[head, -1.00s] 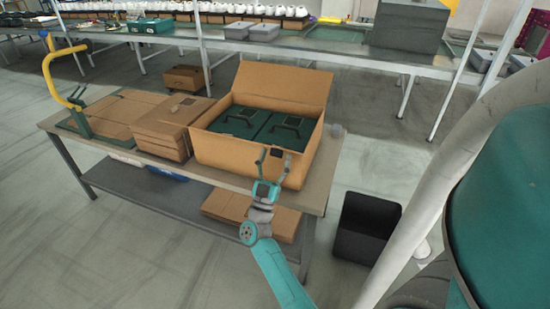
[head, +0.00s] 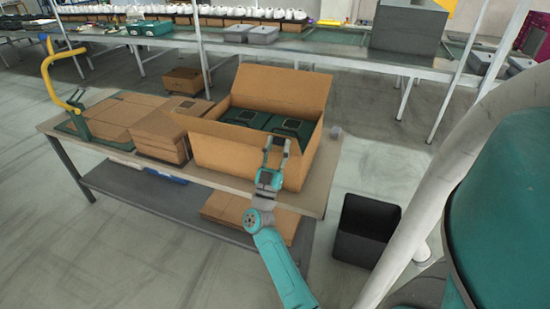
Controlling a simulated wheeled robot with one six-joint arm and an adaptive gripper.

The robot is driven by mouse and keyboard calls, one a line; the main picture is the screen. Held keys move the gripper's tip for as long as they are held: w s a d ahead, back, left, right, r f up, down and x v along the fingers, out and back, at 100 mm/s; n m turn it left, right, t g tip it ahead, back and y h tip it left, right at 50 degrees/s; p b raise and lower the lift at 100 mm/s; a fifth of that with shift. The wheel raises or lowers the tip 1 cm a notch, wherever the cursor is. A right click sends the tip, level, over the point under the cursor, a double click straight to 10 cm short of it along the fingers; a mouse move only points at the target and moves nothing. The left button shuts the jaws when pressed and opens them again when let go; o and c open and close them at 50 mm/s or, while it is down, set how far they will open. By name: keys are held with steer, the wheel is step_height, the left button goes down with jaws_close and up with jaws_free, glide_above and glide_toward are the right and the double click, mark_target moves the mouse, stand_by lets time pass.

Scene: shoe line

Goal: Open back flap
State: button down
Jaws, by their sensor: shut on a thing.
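An open brown cardboard box (head: 225,160) stands on the near table, with dark green cases (head: 285,125) inside. Its far flap (head: 285,85) stands up, leaning back. Its near flap (head: 215,132) is raised along the near side and hides part of the cases. My gripper (head: 276,144) is at the near right corner of the box. Its fingers point up, one on each side of the near flap's right end, and appear shut on it. The exact contact is too small to see clearly.
Flat and stacked cardboard (head: 160,130) lies left of the box, beside a yellow-handled tape tool (head: 62,75). A black bin (head: 367,230) stands on the floor to the right.

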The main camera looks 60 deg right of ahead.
steer(key=shift+d+r+g, duration=0.2)
steer(key=shift+r+g, duration=0.1)
steer(key=shift+r, duration=0.35)
steer(key=c, duration=0.6)
jaws_free()
steer(key=shift+c, duration=0.2)
steer(key=shift+f, duration=0.1)
steer(key=v, duration=1.2)
